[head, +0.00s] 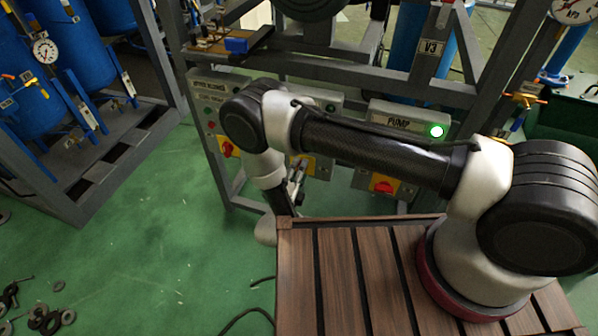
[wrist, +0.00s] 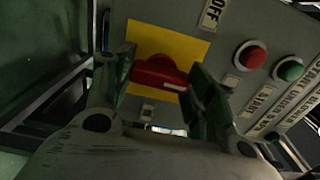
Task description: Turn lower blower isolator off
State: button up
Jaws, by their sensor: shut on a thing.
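The isolator is a red rotary knob (wrist: 160,72) on a yellow plate (wrist: 185,42), fixed to a grey control box (wrist: 235,70) in the wrist view. My gripper (wrist: 163,75) has one finger on each side of the knob and is shut on it. The knob's handle lies roughly crosswise in the wrist view. In the head view my gripper (head: 297,188) is in front of the middle box, whose yellow plate (head: 308,165) shows partly behind it. The knob there is hidden by my arm, and its box label cannot be read.
An OFF label (wrist: 213,12), a red button (wrist: 250,55) and a green button (wrist: 289,69) are beside the knob. A left box (head: 203,85) and a PUMP box (head: 400,117) with a lit green lamp (head: 437,132) flank the middle one. Grey frame bars (head: 365,75) are close by.

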jog(key=shift+n, duration=0.3)
jog(key=o, duration=1)
jog(key=shift+o, duration=0.6)
notch_tip(320, 180, up, 10)
jog(key=shift+f, duration=0.15)
jog(key=shift+r, duration=0.3)
jog(key=shift+c, duration=0.5)
jog(key=shift+f, duration=0.1)
jog(key=shift+f, duration=0.1)
